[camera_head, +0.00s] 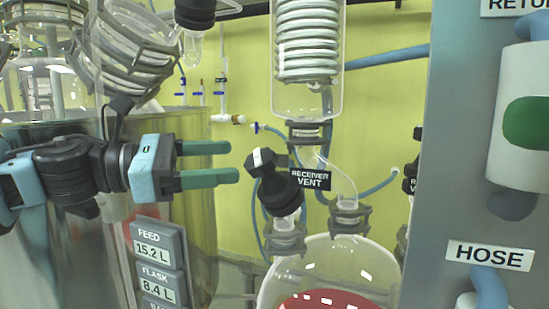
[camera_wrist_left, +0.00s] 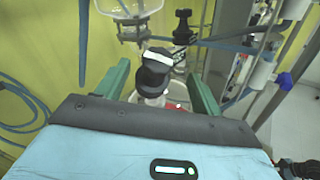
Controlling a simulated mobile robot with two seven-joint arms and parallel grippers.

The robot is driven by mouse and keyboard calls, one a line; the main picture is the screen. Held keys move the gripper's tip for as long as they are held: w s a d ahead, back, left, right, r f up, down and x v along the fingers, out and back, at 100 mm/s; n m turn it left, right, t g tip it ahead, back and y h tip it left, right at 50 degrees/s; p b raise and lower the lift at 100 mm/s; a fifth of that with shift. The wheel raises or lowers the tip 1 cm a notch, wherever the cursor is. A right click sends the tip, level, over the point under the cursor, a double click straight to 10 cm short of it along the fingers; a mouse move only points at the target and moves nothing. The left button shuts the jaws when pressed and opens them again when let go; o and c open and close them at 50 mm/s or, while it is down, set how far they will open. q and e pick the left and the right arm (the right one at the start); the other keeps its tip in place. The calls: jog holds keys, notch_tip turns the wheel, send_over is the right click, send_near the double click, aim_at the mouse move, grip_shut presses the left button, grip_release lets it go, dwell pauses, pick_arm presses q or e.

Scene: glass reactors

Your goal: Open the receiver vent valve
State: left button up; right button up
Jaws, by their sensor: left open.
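The receiver vent valve (camera_head: 275,185) is a black knob with a white stripe on its cap, tilted up and to the left. It stands above a clamped neck of the round glass receiver (camera_head: 330,262), beside a black "RECEIVER VENT" label (camera_head: 310,179). My left gripper (camera_head: 238,162) is open, its green fingers pointing right toward the knob with a small gap short of it. In the left wrist view the knob (camera_wrist_left: 154,72) shows ahead, between and beyond the two fingers (camera_wrist_left: 160,88). Nothing is between the fingertips. My right gripper is not in view.
A glass condenser coil (camera_head: 308,45) hangs above the receiver. A grey panel (camera_head: 465,150) with a "HOSE" label stands at the right. A steel vessel (camera_head: 195,215) with a readout panel (camera_head: 160,258) is behind and below my left gripper. Blue hoses run behind.

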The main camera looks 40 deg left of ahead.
aim_at(253, 159)
pick_arm(q)
jog(key=shift+p+x, duration=0.3)
jog(key=shift+x, duration=2.35)
jog(key=shift+w+d+f+b, duration=0.15)
jog(key=shift+w+d+b, duration=0.2)
jog(key=shift+w, duration=0.35)
jog(key=shift+w+d, duration=0.35)
jog(key=c, duration=1)
jog(key=shift+n+t+y+b, duration=0.3)
jog(key=shift+n+t, duration=0.1)
jog(key=shift+n, duration=0.1)
